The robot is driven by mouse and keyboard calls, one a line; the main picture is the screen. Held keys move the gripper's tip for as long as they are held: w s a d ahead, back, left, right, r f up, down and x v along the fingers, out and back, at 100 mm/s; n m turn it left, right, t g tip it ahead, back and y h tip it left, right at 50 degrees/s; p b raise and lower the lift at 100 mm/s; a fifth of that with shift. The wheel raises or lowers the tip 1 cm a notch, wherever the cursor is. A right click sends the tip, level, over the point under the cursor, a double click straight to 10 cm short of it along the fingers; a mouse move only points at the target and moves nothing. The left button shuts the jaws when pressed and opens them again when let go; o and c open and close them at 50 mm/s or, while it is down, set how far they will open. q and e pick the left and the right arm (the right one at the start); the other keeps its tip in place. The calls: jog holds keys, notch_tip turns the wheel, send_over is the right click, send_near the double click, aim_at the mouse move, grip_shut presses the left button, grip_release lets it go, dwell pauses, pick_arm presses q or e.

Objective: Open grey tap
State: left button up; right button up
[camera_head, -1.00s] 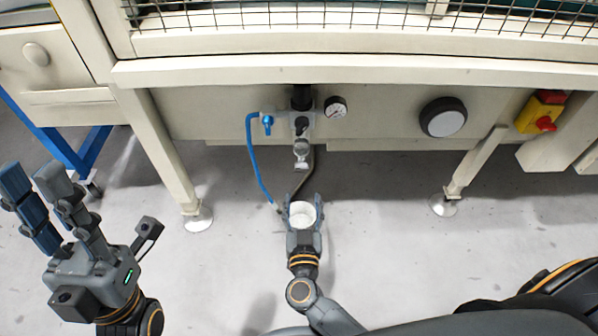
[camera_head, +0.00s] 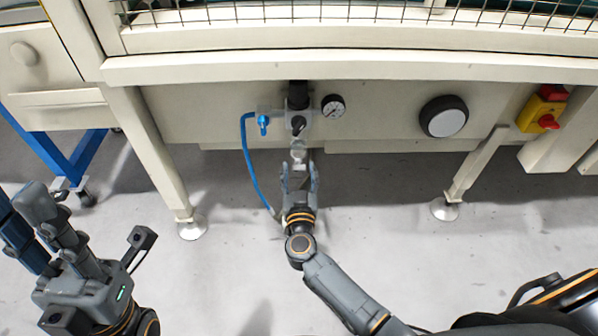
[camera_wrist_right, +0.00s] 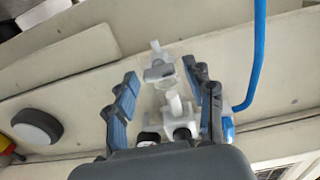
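The pale grey tap fitting (camera_head: 298,152) hangs under a pressure regulator (camera_head: 298,100) on the machine's front panel. My right gripper (camera_head: 299,166) is just below it with its fingers apart. In the right wrist view the fingers (camera_wrist_right: 160,78) are open on either side of the fitting, and pale grey parts (camera_wrist_right: 174,104) show between them. I see no clear grip, and contact cannot be told. A blue tap (camera_head: 263,122) sits to the left of the regulator. My left gripper (camera_head: 20,202) is at the left edge, open and empty, partly cut off.
A blue hose (camera_head: 248,165) runs down beside my right gripper. A gauge (camera_head: 333,106), a round black-rimmed knob (camera_head: 443,117) and a red-yellow switch (camera_head: 542,110) are to the right. A machine leg (camera_head: 155,150) stands to the left. The floor below is clear.

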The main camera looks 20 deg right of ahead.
jog(key=c, duration=0.9)
